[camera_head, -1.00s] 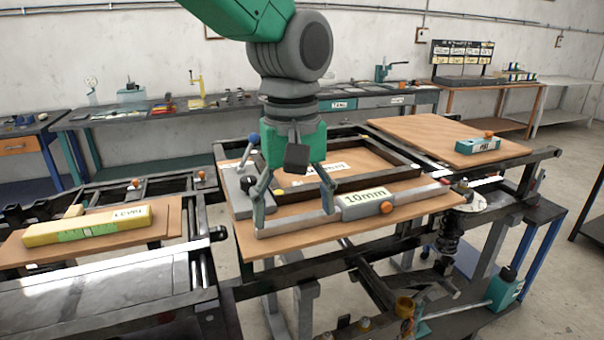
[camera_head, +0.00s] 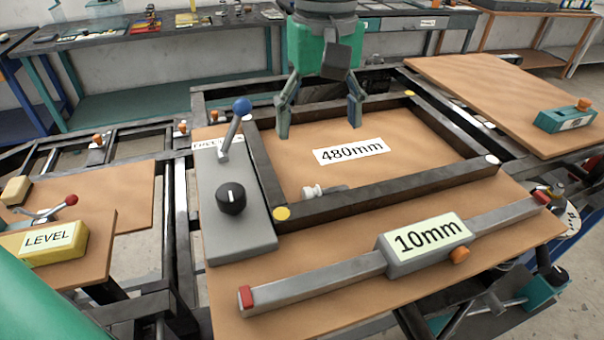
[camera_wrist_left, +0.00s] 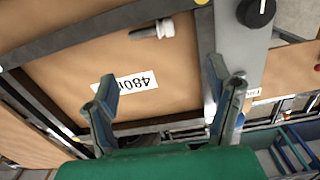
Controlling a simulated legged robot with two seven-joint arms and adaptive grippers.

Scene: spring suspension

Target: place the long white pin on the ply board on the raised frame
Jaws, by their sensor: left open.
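A small white-headed pin (camera_head: 313,191) lies on the ply board (camera_head: 285,165) inside the dark raised frame (camera_head: 400,191), close to its front bar. Part of the pin may be hidden by that bar. The pin also shows in the left wrist view (camera_wrist_left: 158,30), lying flat near the frame's edge. My left gripper (camera_head: 320,125) is open and empty, fingers pointing down, above the back half of the framed board, behind the 480mm label (camera_head: 350,151). In the left wrist view its fingers (camera_wrist_left: 163,92) are spread apart, with the pin beyond the tips. My right gripper is out of view.
A grey control box (camera_head: 235,225) with a blue-knobbed lever and black dial stands left of the frame. A 10mm gauge bar (camera_head: 350,270) lies in front. A LEVEL block (camera_head: 50,242) lies at left; a teal block (camera_head: 565,118) sits on the right board.

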